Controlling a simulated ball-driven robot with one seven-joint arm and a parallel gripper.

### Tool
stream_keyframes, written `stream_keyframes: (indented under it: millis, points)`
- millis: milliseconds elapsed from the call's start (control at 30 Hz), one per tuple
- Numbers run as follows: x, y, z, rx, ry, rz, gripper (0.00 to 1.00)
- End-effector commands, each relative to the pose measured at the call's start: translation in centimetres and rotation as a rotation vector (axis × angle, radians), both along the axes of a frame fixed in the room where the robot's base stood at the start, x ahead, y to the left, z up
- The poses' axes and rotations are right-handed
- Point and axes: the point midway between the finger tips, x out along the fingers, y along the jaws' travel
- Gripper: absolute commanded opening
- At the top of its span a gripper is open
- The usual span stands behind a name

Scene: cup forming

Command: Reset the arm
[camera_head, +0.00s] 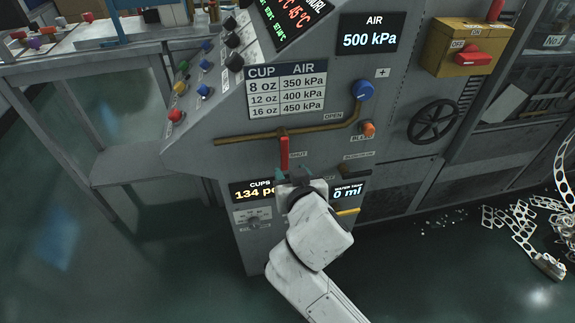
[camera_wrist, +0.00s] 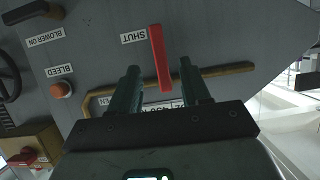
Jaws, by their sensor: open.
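My gripper (camera_head: 294,174) is at the front of the grey machine, just below the red lever (camera_head: 284,153) marked SHUT on the brass air pipe (camera_head: 240,138). My white arm reaches up to it from the bottom of the head view. In the wrist view my gripper (camera_wrist: 158,75) is open, with its two dark fingers apart. The red lever (camera_wrist: 160,57) shows between and beyond the fingertips, and nothing is seen held. Whether the fingers touch the lever cannot be told. In the head view the lever hangs down from the pipe, towards the SHUT label.
The machine's panel carries a blue knob (camera_head: 362,90), an orange BLEED knob (camera_head: 368,128), a black handwheel (camera_head: 433,121) and a yellow switch box (camera_head: 467,47). Coloured buttons line its left slope. Perforated scrap strip (camera_head: 522,229) lies on the floor at right. Floor at lower left is clear.

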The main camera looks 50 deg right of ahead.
Motion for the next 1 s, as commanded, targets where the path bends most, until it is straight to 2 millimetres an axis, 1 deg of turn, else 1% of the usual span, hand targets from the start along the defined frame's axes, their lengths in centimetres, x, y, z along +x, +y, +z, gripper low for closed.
stream_keyframes:
  millis: [100, 200, 833, 867, 933, 967, 1000]
  points:
    - [-0.9, 0.6, 0.4, 0.001, 0.002, 0.000, 0.47]
    - [-1.3, 0.8, 0.6, 0.001, 0.000, 0.000, 0.47]
    - [-1.3, 0.9, 0.6, 0.001, 0.000, 0.000, 0.47]
    - [-1.6, 0.8, 0.5, 0.006, 0.020, 0.000, 0.47]
    - [-3.0, 0.6, -0.5, 0.028, 0.112, 0.006, 0.47]
    - [-3.8, 0.6, -1.1, 0.042, 0.169, 0.014, 0.47]
    - [-5.3, 0.6, -2.2, 0.065, 0.261, 0.032, 0.47]
